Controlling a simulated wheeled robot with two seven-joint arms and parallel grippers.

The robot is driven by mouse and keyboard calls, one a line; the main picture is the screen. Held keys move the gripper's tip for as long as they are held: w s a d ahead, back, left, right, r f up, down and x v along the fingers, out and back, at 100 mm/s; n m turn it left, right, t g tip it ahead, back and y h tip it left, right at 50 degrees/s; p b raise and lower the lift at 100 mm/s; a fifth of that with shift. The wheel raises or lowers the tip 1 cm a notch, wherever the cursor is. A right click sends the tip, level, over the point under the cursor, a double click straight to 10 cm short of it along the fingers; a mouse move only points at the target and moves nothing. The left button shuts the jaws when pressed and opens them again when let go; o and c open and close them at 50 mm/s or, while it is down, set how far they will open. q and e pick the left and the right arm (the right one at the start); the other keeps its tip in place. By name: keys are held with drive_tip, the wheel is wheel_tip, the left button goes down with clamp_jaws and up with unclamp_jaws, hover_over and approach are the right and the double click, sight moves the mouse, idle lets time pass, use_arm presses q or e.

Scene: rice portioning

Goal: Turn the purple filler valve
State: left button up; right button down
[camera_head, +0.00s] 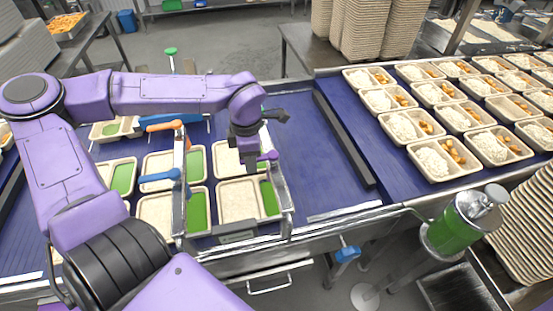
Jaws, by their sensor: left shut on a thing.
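The purple filler valve (268,156) shows as a small purple handle on the metal filler frame, right of the middle of the belt. My left arm reaches over from the left, and its wrist points down there. My left gripper (252,160) is shut on the valve handle, and its dark body hides part of the handle and frame. The fingertips are small and partly hidden in this view. My right gripper is not in view.
Blue (160,176) and orange (164,126) valve handles stand to the left, and a green one (170,52) farther back. Trays with rice and green sections (238,200) lie below. A dark bar (344,140) divides the belt from filled trays (432,160). A green canister (452,230) stands front right.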

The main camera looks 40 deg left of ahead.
use_arm(q)
drive_tip(key=o, duration=1.6)
drive_tip(key=shift+w+a+f, duration=0.1)
drive_tip(key=shift+w+a, duration=0.15)
drive_tip(key=shift+o, duration=0.2)
drive_tip(key=shift+d+r, duration=0.15)
drive_tip(key=shift+r, duration=3.95)
drive_tip(key=shift+s, duration=0.1)
